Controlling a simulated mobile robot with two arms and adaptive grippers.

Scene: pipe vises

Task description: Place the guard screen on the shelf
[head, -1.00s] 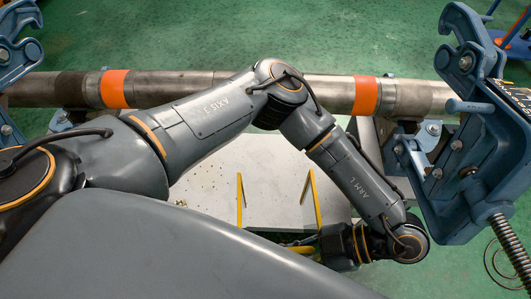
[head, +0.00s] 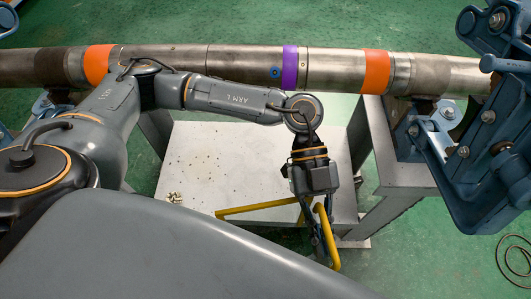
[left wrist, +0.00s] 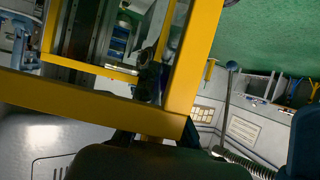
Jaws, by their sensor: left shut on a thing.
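The guard screen is a yellow frame; its bars (head: 262,207) show in the head view over the front right part of a pale grey shelf (head: 235,160). My left gripper (head: 316,232) points down and is shut on the frame's right part, beside a yellow bar. In the left wrist view the yellow frame (left wrist: 90,91) fills the left half close up, and the room shows through its opening. Part of the frame is hidden behind my gripper and body in the head view. I cannot tell whether it touches the shelf. My right gripper is out of view.
A steel pipe (head: 230,60) with orange bands and a purple band runs across above the shelf. A blue vise (head: 490,140) stands at the right. A grey stand leg (head: 385,150) borders the shelf. Small brass pieces (head: 173,198) lie on its left front; its middle is clear.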

